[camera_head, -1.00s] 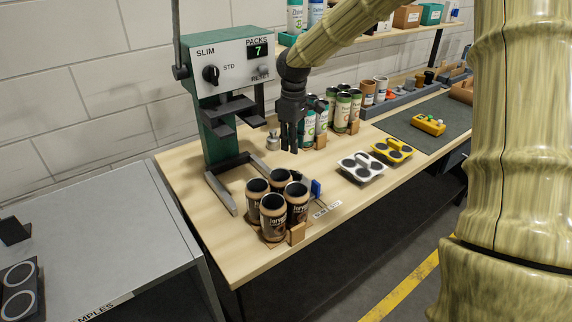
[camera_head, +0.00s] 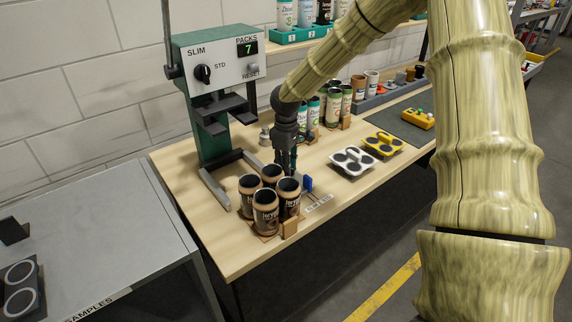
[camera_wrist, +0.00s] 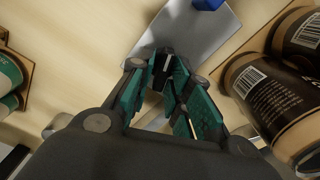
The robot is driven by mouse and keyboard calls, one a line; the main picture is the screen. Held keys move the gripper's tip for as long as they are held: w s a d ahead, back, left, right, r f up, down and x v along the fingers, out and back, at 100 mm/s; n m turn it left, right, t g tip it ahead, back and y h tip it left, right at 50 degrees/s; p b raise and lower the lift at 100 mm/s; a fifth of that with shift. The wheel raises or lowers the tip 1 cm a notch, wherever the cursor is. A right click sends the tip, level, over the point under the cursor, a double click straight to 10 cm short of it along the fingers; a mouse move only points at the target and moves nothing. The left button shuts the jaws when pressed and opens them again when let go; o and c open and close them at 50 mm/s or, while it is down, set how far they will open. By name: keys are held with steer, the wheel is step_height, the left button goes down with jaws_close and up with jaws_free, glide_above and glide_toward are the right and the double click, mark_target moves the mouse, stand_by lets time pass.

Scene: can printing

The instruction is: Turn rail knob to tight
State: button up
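My gripper (camera_head: 288,163) points down over the wooden bench, just behind the brown cans. In the wrist view its two teal-padded fingers (camera_wrist: 168,85) show a narrow gap between them, with nothing clearly held. A small blue part (camera_head: 307,184) stands beside the cans, to the right of and in front of the gripper; in the wrist view it shows at the top edge (camera_wrist: 207,4). A small label (camera_head: 319,202) lies in front of it, too small to read surely. A black knob (camera_head: 203,73) on the green machine sits between SLIM and STD markings. No part is clearly marked as the rail knob.
Brown cans (camera_head: 265,213) stand in a cluster close to the gripper. The green machine (camera_head: 214,140) rises to the left. Green and white cans (camera_head: 334,106) stand behind. White (camera_head: 352,159) and yellow (camera_head: 383,144) can carriers lie to the right. A grey plate (camera_wrist: 190,45) lies under the fingers.

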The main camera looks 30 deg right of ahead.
steer(key=shift+c, duration=0.2)
jaws_close()
steer(key=shift+r+m+p, duration=0.15)
steer(key=shift+m+p, duration=0.4)
steer(key=shift+m, duration=0.45)
steer(key=m, duration=0.1)
steer(key=m+p, duration=0.1)
steer(key=m, duration=0.1)
steer(key=shift+w+d+m+p, duration=0.1)
steer(key=shift+d+m+p, duration=0.1)
steer(key=shift+m+p, duration=0.1)
steer(key=m+p, duration=0.2)
steer(key=m, duration=0.3)
steer(key=shift+d, duration=0.15)
steer(key=m, duration=0.2)
steer(key=m+p, duration=0.1)
steer(key=m, duration=0.1)
steer(key=m+p, duration=0.1)
steer(key=m, duration=0.1)
steer(key=shift+s+d+m, duration=0.15)
steer(key=shift+s+m, duration=0.1)
steer(key=shift+m, duration=0.05)
steer(key=m+p, duration=0.2)
steer(key=m, duration=0.3)
steer(key=shift+s, duration=0.1)
steer(key=shift+m, duration=0.4)
